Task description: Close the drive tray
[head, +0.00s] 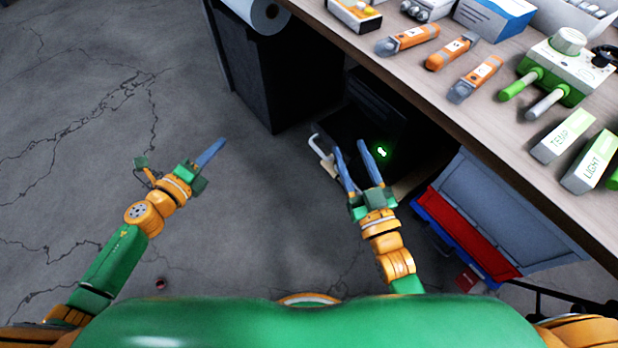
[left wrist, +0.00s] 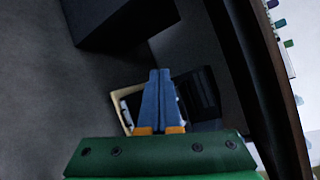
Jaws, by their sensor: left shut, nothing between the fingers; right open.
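My left gripper (head: 212,150) is shut and empty, held over the bare floor well left of the desk. It also shows in the left wrist view (left wrist: 158,85), its blue fingers together. My right gripper (head: 355,155) is open, its two blue fingers spread and pointing at the dark space under the desk. A dark box-like unit (head: 372,105) with a glowing green mark (head: 383,152) stands there, just beyond the right fingertips. In the left wrist view a black unit (left wrist: 201,92) shows beyond the fingers. I cannot clearly make out the drive tray or how far out it is.
The wooden desk (head: 440,95) holds orange tools, a green device and labelled boxes. A dark cabinet (head: 265,75) stands under its left end. A white hooked piece (head: 318,150) lies left of my right gripper. A blue-and-red open case (head: 470,235) is at right.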

